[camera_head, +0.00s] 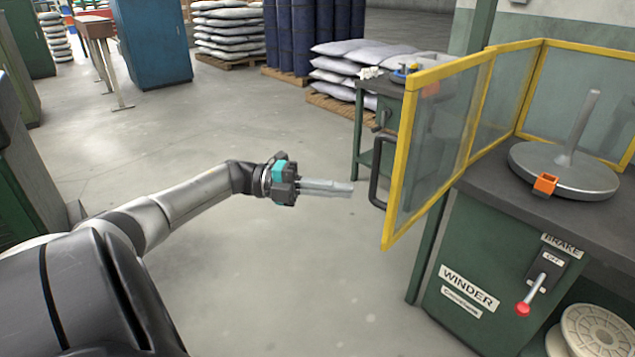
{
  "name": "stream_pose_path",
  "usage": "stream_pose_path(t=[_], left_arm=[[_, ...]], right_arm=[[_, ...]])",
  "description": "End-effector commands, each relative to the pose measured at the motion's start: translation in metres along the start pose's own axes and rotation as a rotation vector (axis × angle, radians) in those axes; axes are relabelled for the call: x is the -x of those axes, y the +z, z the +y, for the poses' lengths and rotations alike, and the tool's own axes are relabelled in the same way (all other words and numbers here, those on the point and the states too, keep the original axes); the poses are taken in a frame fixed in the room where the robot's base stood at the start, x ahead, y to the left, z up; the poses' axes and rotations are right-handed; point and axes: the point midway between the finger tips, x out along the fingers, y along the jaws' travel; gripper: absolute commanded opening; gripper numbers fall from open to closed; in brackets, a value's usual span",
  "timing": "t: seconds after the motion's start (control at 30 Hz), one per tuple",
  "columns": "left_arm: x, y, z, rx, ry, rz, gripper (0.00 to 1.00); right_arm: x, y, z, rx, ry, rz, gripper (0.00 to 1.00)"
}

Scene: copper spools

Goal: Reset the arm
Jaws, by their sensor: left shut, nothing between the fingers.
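My left arm reaches in from the left, stretched out over the concrete floor. Its gripper (345,188) points to the right, with its long fingers together and nothing between them. The fingertips are just left of the black handle (376,172) on the yellow-framed guard door (440,137), and appear apart from it. The door stands swung out from the winder bench (520,222). My right gripper is not in view.
On the bench sit a grey disc with an upright spindle (565,170) and an orange block (545,184). A red-knobbed brake lever (523,308) is on the front. Spools (598,330) lie below. A green side table (362,120) stands behind the door. Floor around my arm is clear.

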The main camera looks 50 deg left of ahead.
Motion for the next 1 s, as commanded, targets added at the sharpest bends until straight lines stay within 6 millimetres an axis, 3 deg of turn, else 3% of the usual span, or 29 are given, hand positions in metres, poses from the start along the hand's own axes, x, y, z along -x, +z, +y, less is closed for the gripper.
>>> stream_pose_path(t=[0.3, 0.77, 0.87, 1.0], left_arm=[[0.035, 0.011, 0.000, -0.001, 0.000, -0.001, 0.00], [0.041, 0.013, 0.002, 0.009, -0.005, -0.010, 0.00], [0.038, 0.021, 0.015, 0.062, -0.024, -0.077, 0.00], [0.036, 0.039, 0.062, 0.237, -0.066, -0.292, 0.00]], right_arm=[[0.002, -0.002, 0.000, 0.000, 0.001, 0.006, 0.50], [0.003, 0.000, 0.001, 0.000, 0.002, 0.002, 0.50], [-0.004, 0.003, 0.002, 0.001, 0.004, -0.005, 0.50], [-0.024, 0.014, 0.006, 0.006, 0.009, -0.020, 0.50]])
